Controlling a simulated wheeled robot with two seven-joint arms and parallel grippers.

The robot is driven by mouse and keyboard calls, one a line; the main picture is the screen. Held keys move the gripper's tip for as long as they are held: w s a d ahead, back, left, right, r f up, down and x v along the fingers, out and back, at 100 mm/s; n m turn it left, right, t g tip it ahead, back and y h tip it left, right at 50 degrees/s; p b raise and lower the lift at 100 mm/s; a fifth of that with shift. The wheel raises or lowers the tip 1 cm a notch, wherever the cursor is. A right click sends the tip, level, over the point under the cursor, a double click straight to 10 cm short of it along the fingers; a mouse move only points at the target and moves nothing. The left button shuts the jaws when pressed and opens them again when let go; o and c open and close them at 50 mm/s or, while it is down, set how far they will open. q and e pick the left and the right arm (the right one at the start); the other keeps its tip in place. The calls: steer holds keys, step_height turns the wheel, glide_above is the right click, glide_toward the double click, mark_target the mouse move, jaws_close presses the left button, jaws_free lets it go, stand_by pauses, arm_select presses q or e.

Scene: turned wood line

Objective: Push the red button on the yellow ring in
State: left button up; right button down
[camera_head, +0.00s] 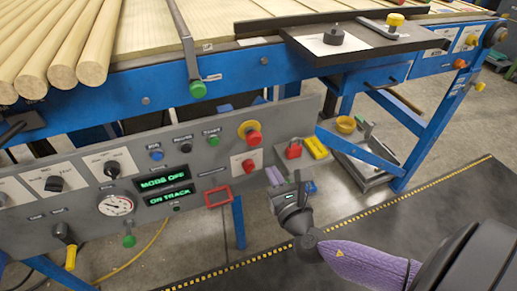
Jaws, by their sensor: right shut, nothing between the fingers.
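The red button (254,138) sits on a yellow ring (246,127) at the upper right of the grey control panel (75,226). It stands out from the panel face. My right gripper (298,179) is shut and empty, below and to the right of the button and apart from it. My right arm reaches in from the lower right with a purple sleeve. My left gripper is not in view.
A second red button (249,165) on a white plate lies just below the yellow ring. A red square frame (217,196) is lower left of it. A red padlock-like item (293,149) and a yellow block (315,148) lie on a shelf to the right. A blue conveyor frame (240,66) runs above.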

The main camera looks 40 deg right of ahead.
mark_target(255, 141)
steer(key=b+x, duration=0.2)
steer(key=x, duration=0.6)
steer(key=shift+f, duration=0.15)
steer(key=shift+w, duration=0.5)
